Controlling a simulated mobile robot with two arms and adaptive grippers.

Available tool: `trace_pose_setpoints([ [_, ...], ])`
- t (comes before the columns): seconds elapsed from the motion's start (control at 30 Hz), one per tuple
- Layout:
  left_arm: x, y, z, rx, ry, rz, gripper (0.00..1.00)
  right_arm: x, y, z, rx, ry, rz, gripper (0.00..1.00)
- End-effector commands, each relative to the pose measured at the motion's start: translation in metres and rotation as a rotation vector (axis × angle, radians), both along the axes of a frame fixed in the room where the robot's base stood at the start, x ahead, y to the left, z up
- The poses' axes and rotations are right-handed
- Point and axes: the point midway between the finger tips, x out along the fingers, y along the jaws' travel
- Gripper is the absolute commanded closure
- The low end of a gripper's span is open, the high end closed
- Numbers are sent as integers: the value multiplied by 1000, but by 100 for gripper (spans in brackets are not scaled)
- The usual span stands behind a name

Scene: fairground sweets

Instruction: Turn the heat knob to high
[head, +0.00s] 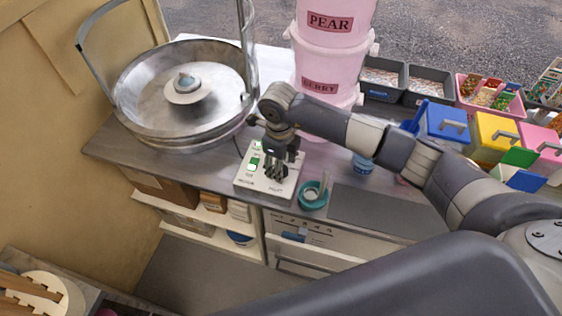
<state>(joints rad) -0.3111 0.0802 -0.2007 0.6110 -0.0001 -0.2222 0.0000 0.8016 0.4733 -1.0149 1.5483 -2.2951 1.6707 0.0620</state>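A white control panel (244,180) lies on the counter in front of the floss machine. Green-and-white switches (254,162) sit on its left side, and small dark labels run along its front edge, too small to read surely. My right gripper (276,172) points down over the panel's right half, with its fingertips at or just above the surface. The heat knob is not clearly visible; the fingers cover that part of the panel. I cannot tell whether they touch or hold a knob. My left gripper is not in view.
A large metal floss bowl (135,95) stands behind the panel to the left. Pink tubs (330,45) marked PEAR and BERRY stand behind my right arm. A teal bowl (312,197) is close to the panel's right. Coloured bins (447,122) and sweet trays line the right side.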

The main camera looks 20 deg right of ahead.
Motion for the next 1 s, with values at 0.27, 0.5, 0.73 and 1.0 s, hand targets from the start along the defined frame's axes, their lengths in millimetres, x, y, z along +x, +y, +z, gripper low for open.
trace_pose_setpoints([
  [0.27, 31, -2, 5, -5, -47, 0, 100, 0, 0, -11, 0, 0, 2, 49],
  [0.5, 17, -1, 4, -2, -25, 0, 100, 0, 0, -11, 1, -1, 2, 70],
  [0.73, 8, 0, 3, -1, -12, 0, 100, 0, 0, -11, 1, 0, 1, 94],
  [1.0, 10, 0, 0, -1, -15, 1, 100, 0, 0, -11, 1, -1, -37, 94],
])
